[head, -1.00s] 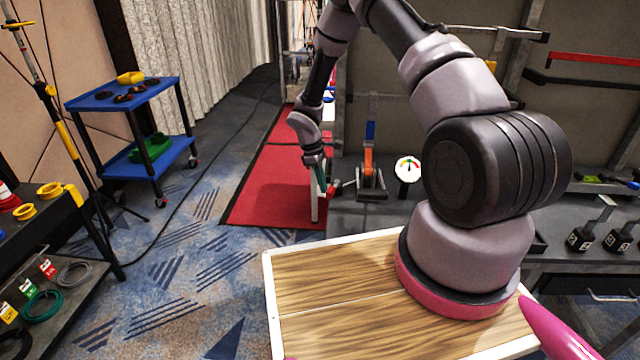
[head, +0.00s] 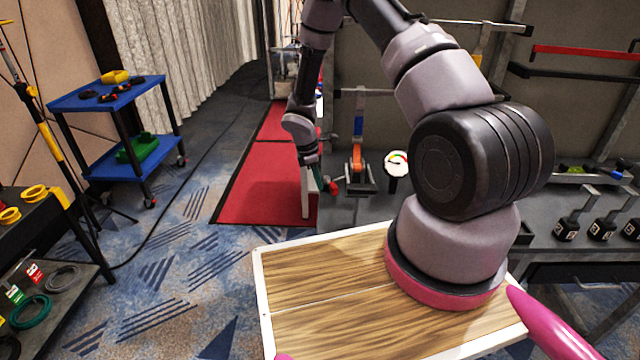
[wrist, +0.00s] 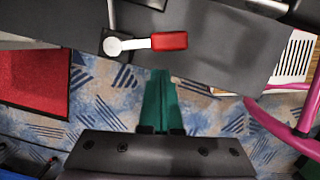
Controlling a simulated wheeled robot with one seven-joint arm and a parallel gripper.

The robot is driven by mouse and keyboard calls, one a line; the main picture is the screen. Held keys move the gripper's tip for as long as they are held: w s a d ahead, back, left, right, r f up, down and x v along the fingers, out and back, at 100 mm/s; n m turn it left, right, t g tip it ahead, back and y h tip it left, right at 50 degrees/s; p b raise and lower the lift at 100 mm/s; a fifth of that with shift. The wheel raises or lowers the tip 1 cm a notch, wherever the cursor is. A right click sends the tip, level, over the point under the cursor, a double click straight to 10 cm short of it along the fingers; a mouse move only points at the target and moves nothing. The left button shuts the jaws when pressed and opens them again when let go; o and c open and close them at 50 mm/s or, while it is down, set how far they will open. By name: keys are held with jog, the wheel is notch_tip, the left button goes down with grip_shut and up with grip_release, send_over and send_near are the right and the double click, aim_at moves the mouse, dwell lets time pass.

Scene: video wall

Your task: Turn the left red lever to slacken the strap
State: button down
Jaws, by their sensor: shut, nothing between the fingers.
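A red lever (wrist: 169,41) with a pale round hub (wrist: 114,44) lies on the dark bench top in the wrist view, its red grip pointing right. In the head view a small red end (head: 333,188) shows beside my gripper at the bench's left end. My gripper has green fingers (wrist: 159,74), pressed together with nothing between them. They point at the bench edge, just short of the lever and apart from it in the wrist picture. In the head view my gripper (head: 314,178) hangs low by the bench's left end, partly hidden. I cannot make out the strap clearly.
An orange and blue upright device (head: 356,160) and a round dial gauge (head: 397,163) stand right of the lever on the bench (head: 345,212). A red mat (head: 265,190) lies left. A blue trolley (head: 120,98) stands farther left. Patterned carpet between is clear.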

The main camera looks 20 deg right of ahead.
jog(key=shift+w+a, duration=0.1)
jog(key=shift+w, duration=0.2)
jog(key=shift+a, duration=0.15)
jog(key=a+r, duration=0.6)
jog(key=r, duration=0.3)
jog(key=shift+r, duration=0.35)
jog(key=shift+s, duration=0.1)
